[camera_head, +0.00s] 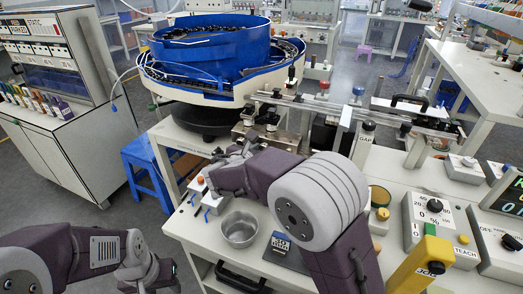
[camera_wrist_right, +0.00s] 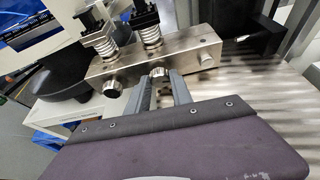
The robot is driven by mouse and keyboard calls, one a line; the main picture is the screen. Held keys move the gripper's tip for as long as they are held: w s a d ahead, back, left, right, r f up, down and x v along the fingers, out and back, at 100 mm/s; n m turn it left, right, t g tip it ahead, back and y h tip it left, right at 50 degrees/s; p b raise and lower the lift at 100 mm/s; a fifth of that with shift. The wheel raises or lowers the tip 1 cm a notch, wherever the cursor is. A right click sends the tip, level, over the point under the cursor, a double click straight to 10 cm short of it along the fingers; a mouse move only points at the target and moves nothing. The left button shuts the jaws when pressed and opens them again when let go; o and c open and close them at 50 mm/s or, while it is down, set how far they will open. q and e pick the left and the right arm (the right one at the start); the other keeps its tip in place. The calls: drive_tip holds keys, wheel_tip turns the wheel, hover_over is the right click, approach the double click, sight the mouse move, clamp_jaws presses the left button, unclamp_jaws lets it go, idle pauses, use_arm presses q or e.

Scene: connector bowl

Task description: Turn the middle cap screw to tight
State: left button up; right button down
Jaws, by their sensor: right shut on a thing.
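A metal block (camera_wrist_right: 190,57) with two spring-loaded posts on top fills the upper part of the right wrist view. Along its front face are a dark-rimmed cap screw (camera_wrist_right: 112,88) at left, the middle cap screw (camera_wrist_right: 159,72), and a small round feature (camera_wrist_right: 206,60) at right. My right gripper (camera_wrist_right: 160,80) is shut on the middle cap screw, one finger on each side. In the head view my right gripper (camera_head: 240,150) reaches the block below the bowl, and the screw is hidden. My left gripper (camera_head: 155,275) is at the bottom left; its fingers cannot be made out.
A blue bowl feeder (camera_head: 205,40) stands behind the block. A metal cup (camera_head: 239,229) sits on the white bench, near a small dark device (camera_head: 281,243). A control box (camera_head: 436,222) and a yellow post (camera_head: 425,265) stand at right.

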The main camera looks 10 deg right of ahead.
drive_tip(key=f+m+b, duration=0.1)
drive_tip(key=b, duration=0.2)
drive_tip(key=shift+d+y+b, duration=0.1)
drive_tip(key=shift+y+b, duration=0.3)
drive_tip(key=shift+r+m+t+b, duration=0.3)
drive_tip(key=shift+m+t+b, duration=0.1)
drive_tip(key=shift+m+b, duration=0.1)
drive_tip(key=shift+r, duration=0.15)
drive_tip(key=c, duration=1.3)
unclamp_jaws()
drive_tip(key=shift+o, duration=0.9)
drive_tip(key=shift+w, duration=0.1)
